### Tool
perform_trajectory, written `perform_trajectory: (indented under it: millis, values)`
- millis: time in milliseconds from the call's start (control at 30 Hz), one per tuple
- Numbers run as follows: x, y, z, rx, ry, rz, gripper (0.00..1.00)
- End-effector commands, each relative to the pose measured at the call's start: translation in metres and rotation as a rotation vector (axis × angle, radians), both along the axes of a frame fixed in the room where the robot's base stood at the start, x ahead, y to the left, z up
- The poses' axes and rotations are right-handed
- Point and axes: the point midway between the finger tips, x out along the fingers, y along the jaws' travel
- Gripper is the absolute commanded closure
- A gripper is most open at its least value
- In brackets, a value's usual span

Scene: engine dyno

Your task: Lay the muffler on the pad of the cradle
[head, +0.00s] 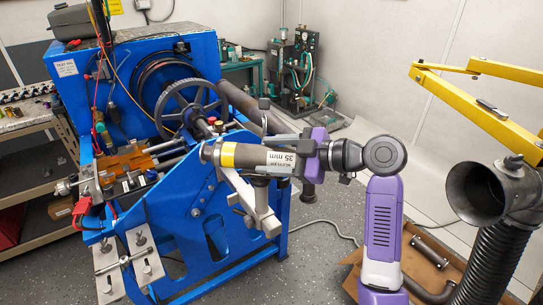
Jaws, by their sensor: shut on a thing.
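The muffler (251,156) is a grey-brown cylinder with a yellow band near its left end and a white label reading 35 mm. It lies nearly level in the picture. My gripper (289,151), with purple and dark parts, comes in from the right and is shut on the muffler's right part. The muffler's left end sticks out free of the jaws. A pale metal support (262,211), seemingly the cradle, stands just below the muffler on the blue frame's right side. The muffler and gripper hide its top and pad. I cannot tell whether muffler and support touch.
The blue dyno frame (205,232) with a large dark wheel (188,106) stands close at the left. A fixed pipe (244,106) runs behind the muffler. A yellow boom (490,100) and an extraction funnel (487,193) stand right. A cardboard box (352,262) sits on the floor.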

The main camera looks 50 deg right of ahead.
Motion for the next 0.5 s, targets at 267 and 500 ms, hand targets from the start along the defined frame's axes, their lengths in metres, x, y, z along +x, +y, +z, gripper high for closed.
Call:
perform_trajectory:
  millis: [267,500]
  values:
    - [-0.0011,0.0008,-0.0161,0.005,0.032,0.004,1.00]
    - [-0.0011,0.0011,-0.0165,0.004,0.032,0.005,0.19]
